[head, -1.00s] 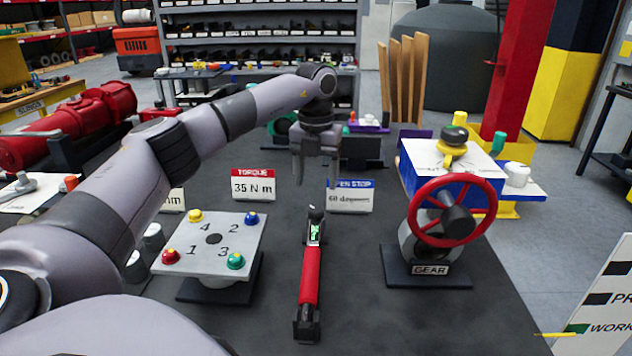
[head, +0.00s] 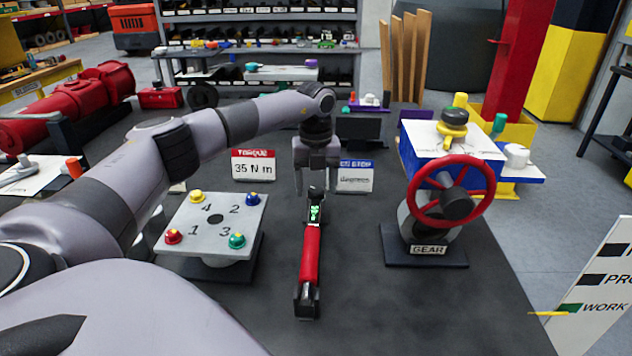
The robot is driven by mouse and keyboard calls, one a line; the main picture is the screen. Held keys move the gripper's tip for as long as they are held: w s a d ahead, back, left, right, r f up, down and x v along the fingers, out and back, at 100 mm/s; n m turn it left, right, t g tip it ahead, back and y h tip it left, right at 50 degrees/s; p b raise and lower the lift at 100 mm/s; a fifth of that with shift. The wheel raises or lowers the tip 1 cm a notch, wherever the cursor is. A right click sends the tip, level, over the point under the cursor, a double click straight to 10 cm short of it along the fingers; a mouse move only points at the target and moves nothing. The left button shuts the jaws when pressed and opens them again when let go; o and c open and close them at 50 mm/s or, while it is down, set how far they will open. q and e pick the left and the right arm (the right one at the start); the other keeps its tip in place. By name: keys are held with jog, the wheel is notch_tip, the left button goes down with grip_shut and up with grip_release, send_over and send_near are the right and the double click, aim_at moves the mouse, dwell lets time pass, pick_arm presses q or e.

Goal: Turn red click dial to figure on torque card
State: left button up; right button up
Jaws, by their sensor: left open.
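The torque card (head: 253,165) stands at the back of the dark table, with a red header and "35 N m" on it. A red-handled tool (head: 311,257) lies lengthwise on the table, with a small green-lit display (head: 315,212) near its far end. I cannot make out the display's figure, and no separate red dial is clearly visible on the tool. My left gripper (head: 316,182) is open, points down and appears just above or behind the tool's far end. Nothing shows between its fingers. Contact cannot be told. My right gripper is not in view.
A plate with numbered coloured knobs (head: 214,220) stands left of the tool. A gear unit with a red handwheel (head: 452,204) stands to the right. A blue-headed card (head: 355,177) is close beside my gripper. Bare table lies between the tool and gear unit.

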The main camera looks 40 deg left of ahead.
aim_at(316, 188)
pick_arm(q)
jog(key=c, duration=1.1)
jog(key=shift+o, duration=0.2)
jog(key=shift+m, duration=2.4)
jog(key=o, duration=1.1)
jog(key=shift+c, duration=0.2)
jog(key=shift+r+b, duration=0.5)
jog(key=shift+r, duration=3.1)
